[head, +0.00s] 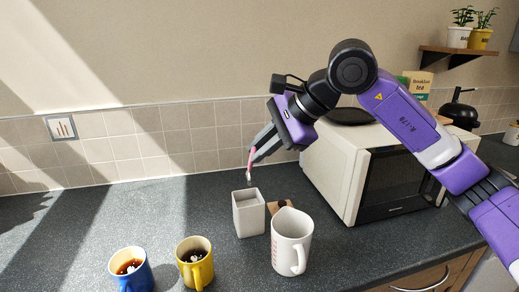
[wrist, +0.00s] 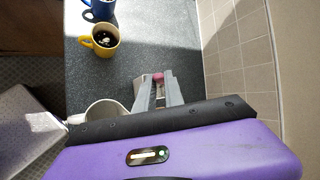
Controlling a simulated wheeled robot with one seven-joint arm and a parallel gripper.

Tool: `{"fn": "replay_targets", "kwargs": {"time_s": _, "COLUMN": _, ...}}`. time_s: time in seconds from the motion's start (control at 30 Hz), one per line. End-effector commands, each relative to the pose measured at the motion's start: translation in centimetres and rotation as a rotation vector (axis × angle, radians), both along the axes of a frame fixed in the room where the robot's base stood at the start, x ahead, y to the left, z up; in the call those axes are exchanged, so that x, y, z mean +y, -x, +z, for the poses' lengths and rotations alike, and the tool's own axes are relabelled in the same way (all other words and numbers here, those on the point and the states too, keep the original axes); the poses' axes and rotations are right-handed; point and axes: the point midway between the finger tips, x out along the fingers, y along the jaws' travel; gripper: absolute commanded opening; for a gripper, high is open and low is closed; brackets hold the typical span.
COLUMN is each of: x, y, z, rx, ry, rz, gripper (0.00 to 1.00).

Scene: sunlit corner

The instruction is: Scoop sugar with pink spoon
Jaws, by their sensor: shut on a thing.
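The pink spoon (head: 251,160) hangs from my gripper (head: 256,154) in the head view, its pale bowl end pointing down. My gripper is shut on it, and the spoon is above a grey square canister (head: 249,216), near its opening. The spoon's tip looks above the rim, not inside. In the wrist view, the pink handle (wrist: 158,77) shows between the fingertips (wrist: 158,82), and the canister (wrist: 137,87) is partly hidden behind a finger. I cannot make out any sugar in the canister.
A white jug (head: 290,243) stands right of the canister, with a small wooden block (head: 277,206) behind. Yellow (head: 196,266) and blue (head: 132,272) mugs with dark drink stand front left. A white microwave (head: 345,165) is at right. The left counter is clear.

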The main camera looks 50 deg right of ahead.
Motion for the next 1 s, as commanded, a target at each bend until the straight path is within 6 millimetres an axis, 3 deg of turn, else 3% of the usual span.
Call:
{"fn": "replay_targets", "kwargs": {"time_s": 0.5, "x": 0.0, "y": 0.0, "z": -4.8, "rx": 0.001, "ry": -0.001, "rz": 0.0, "gripper": 0.0}}
{"fn": "replay_targets", "kwargs": {"time_s": 1.0, "x": 0.0, "y": 0.0, "z": -5.3, "rx": 0.001, "ry": 0.001, "rz": 0.0, "gripper": 0.0}}
